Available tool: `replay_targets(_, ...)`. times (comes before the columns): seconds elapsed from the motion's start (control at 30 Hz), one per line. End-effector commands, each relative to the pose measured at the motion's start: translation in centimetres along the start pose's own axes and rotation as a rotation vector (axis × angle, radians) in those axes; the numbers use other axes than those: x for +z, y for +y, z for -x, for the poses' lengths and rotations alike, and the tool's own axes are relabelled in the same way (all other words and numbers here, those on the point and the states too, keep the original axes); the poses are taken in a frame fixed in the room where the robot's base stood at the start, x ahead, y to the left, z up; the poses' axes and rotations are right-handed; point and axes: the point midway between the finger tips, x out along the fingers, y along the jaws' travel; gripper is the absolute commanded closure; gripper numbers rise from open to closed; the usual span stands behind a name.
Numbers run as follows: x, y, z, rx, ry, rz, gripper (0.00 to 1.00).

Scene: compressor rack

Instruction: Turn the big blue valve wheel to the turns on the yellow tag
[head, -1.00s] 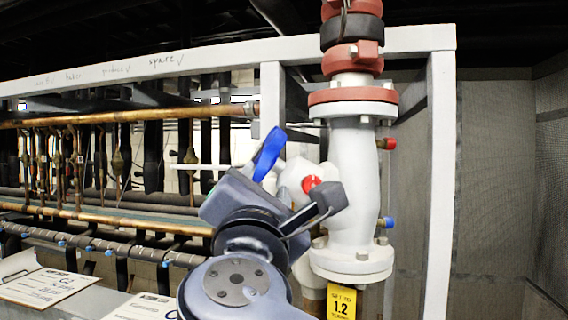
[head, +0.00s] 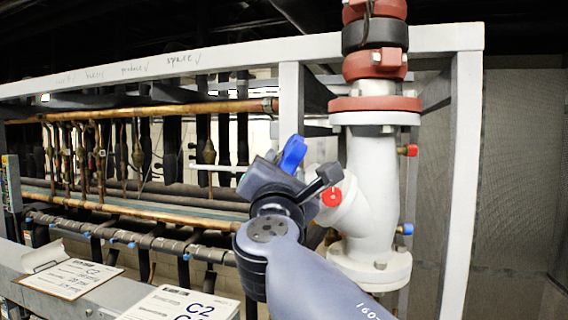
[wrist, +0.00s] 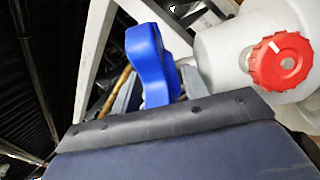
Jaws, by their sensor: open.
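The big blue valve wheel (head: 293,155) is seen nearly edge-on in the head view, left of the white valve body (head: 372,200). Only part of its lobed rim shows; my gripper covers the rest. It also shows in the wrist view (wrist: 150,62), beyond the dark gripper edge. My gripper (head: 298,178) is open, close in front of the wheel; I cannot tell whether it touches it. The yellow tag is not visible now; the earlier head view shows it under the valve's lower flange, reading "SET TO 1.2", with smaller print below.
A small red knob (head: 331,197) sits just right of my gripper. Red (head: 412,150) and blue (head: 405,229) caps stick out of the valve's right side. A white frame post (head: 465,180) stands at right. Copper pipes (head: 150,110) and cards (head: 70,278) are at left.

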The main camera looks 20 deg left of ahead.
Motion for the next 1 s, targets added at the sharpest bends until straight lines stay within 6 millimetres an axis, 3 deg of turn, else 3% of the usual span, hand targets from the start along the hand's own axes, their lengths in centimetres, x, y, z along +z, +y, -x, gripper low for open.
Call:
replay_targets(0.2, -0.03, -0.01, 0.01, 0.0, 0.0, 0.0, 0.6)
replay_targets(0.7, -0.04, -0.01, 0.03, 0.0, 0.0, 0.0, 1.0)
replay_targets(1.0, -0.02, -0.09, -0.01, -0.004, 0.014, 0.0, 1.0)
